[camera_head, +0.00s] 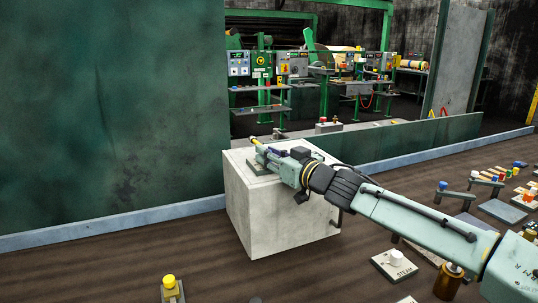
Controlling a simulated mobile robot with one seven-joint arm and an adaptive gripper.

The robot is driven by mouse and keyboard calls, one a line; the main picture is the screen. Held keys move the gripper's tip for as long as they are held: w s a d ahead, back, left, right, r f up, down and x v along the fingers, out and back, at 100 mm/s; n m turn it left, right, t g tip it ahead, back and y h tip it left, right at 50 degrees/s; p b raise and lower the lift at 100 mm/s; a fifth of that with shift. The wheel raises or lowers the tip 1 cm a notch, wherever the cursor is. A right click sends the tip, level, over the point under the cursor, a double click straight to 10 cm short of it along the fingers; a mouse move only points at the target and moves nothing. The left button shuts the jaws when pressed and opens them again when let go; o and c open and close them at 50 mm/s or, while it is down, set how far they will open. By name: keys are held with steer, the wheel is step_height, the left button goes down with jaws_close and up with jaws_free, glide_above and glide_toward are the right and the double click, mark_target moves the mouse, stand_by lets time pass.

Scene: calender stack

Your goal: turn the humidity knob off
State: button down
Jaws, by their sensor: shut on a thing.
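My gripper (258,146) reaches in from the right over the top of a white block (280,215). Its fingers are small in view and shut on a knob at a small grey-green plate (256,167) on the block's top. The knob itself is mostly hidden by the fingers, and I cannot read a label on it. I take it for the humidity knob. Which way it points cannot be seen.
A white knob marked STEAM (396,260) sits on a plate at the lower right. A yellow-topped button (169,282) stands at the lower left. Several controls crowd the right. A dark green wall (110,110) rises behind the block.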

steer(key=shift+w+d+n+g+y, duration=0.1)
steer(key=shift+w+n+g+y, duration=0.05)
steer(key=shift+n+g+y, duration=0.95)
steer(key=shift+y, duration=0.3)
steer(key=c, duration=1.3)
jaws_free()
steer(key=shift+c, duration=0.2)
steer(key=shift+d, duration=0.1)
steer(key=v, duration=1.2)
steer(key=shift+w+r, duration=0.1)
